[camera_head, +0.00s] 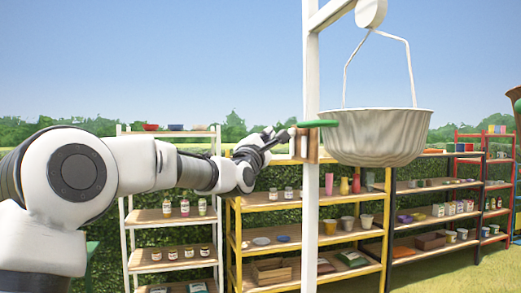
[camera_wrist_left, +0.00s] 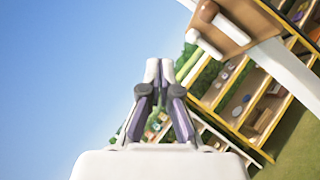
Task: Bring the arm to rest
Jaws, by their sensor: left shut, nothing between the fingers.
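My left arm (camera_head: 130,165) reaches in from the left in the head view, raised in front of the shelves. Its gripper (camera_head: 283,134) points right, toward the white post, and is shut and empty. In the left wrist view the two fingertips (camera_wrist_left: 158,68) meet, with nothing between them. A brown wooden holder (camera_head: 306,146) is fixed on the post just beyond the fingertips; it also shows at the upper right of the left wrist view (camera_wrist_left: 238,28). My right gripper is not in view.
A white post (camera_head: 311,215) stands right of the gripper. A pale ribbed basket (camera_head: 378,138) hangs beside it, with a flat green item (camera_head: 318,123) at its left rim. Behind are a white shelf (camera_head: 127,225), a yellow shelf (camera_head: 235,250) and a dark shelf (camera_head: 390,225) with pots and jars.

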